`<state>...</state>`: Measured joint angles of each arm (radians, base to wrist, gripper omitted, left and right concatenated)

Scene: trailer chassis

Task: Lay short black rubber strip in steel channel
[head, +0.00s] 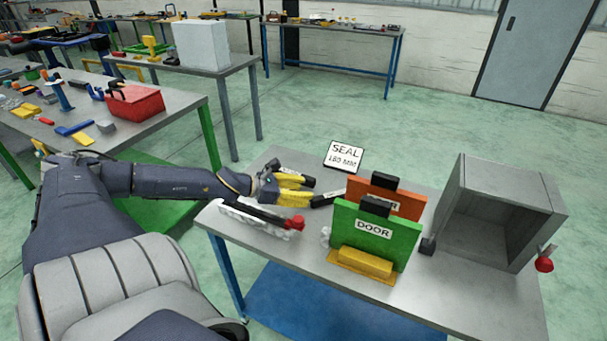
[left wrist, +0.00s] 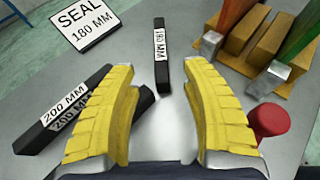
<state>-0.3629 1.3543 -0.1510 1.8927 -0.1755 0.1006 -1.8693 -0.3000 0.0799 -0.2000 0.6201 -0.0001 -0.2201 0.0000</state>
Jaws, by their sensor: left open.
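A short black rubber strip (left wrist: 161,55) with a white "180 MM" label lies flat on the table. It also shows in the head view (head: 329,198). A longer black strip (left wrist: 45,130) labelled "200 MM" lies left of it in the left wrist view, partly behind a yellow finger. My left gripper (head: 300,190) is open and low over the table. In its wrist view (left wrist: 160,72) the short strip lies ahead of the gap between the fingers. A long narrow piece (head: 250,213), apparently the steel channel, lies in front of the gripper. My right gripper is not seen.
A sign (head: 344,156) reads "SEAL 180 MM". A green "DOOR" panel (head: 372,238) and an orange panel (head: 412,205) stand upright right of the strips. A grey open box (head: 497,213) stands farther right. A red knob (left wrist: 270,120) is close beside the right finger.

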